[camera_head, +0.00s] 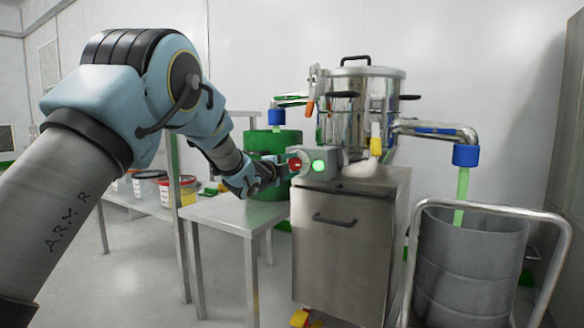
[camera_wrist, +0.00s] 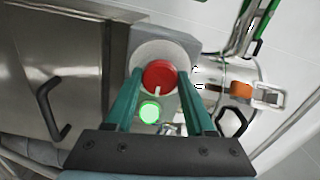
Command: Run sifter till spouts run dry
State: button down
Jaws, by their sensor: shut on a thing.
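The steel sifter (camera_head: 345,110) stands on a steel cabinet with its lid on. A grey control box (camera_head: 322,160) at its front carries a red knob (camera_head: 296,165) and a lit green lamp (camera_head: 319,166). My gripper (camera_head: 284,170) is at the box's left side. In the wrist view my gripper (camera_wrist: 160,80) has its teal fingers closed on either side of the red knob (camera_wrist: 160,73), which has a pale pointer mark. The right spout (camera_head: 466,154) pours a pale green stream (camera_head: 461,190) into a grey drum (camera_head: 468,265).
A steel cabinet (camera_head: 345,250) stands below the sifter. A bent-tube trolley handle (camera_head: 500,210) is by the grey drum. A steel table (camera_head: 225,212) and a shelf with several tubs (camera_head: 150,183) stand at left. Open floor lies at lower left.

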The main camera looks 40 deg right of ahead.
jog(key=shift+c, duration=1.3)
grip_release()
jog(key=shift+a, duration=0.1)
jog(key=p+v, duration=0.2)
jog(key=v, duration=0.8)
jog(key=shift+a, duration=0.3)
